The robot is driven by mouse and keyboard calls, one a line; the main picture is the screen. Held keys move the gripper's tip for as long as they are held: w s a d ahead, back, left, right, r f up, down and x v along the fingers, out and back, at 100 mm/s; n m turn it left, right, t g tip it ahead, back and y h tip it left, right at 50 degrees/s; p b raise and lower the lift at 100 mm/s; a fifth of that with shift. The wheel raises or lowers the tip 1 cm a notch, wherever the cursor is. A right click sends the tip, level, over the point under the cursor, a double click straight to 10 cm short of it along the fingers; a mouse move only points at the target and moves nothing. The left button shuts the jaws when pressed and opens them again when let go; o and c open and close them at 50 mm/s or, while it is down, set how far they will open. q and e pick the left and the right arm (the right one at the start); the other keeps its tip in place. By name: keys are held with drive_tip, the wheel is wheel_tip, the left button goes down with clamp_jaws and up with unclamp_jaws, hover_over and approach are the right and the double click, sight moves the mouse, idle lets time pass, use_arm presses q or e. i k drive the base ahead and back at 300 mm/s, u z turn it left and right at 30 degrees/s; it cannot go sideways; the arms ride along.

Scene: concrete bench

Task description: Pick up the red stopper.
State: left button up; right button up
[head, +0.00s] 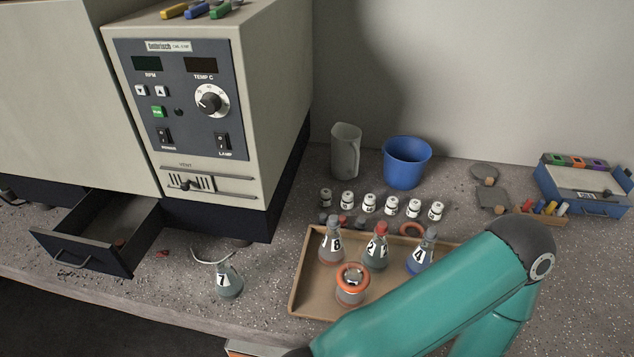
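A red stopper (381,227) appears to sit in the neck of the flask marked 2 (376,254), which stands upright in the brown tray (297,290). A small red piece (162,253) lies on the bench by the open drawer, and another reddish piece (119,243) is inside the drawer. They are too small to identify. A further red spot (342,219) shows behind the flask marked 8 (331,246). My teal right arm crosses the lower right and hides part of the tray. Neither gripper's fingers can be seen.
The flask marked 4 (419,261) and an orange-ringed flask (350,293) share the tray. The flask marked 7 (228,281) stands left of it. Several white vials (369,203), a jug (345,151) and a blue bucket (406,163) stand behind. The open drawer (82,252) juts forward.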

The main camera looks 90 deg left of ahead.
sight(120, 243)
drive_tip(key=u, duration=0.25)
drive_tip(key=k, duration=2.8)
drive_tip(key=u, duration=1.25)
drive_tip(key=i, duration=1)
drive_tip(key=z, duration=0.05)
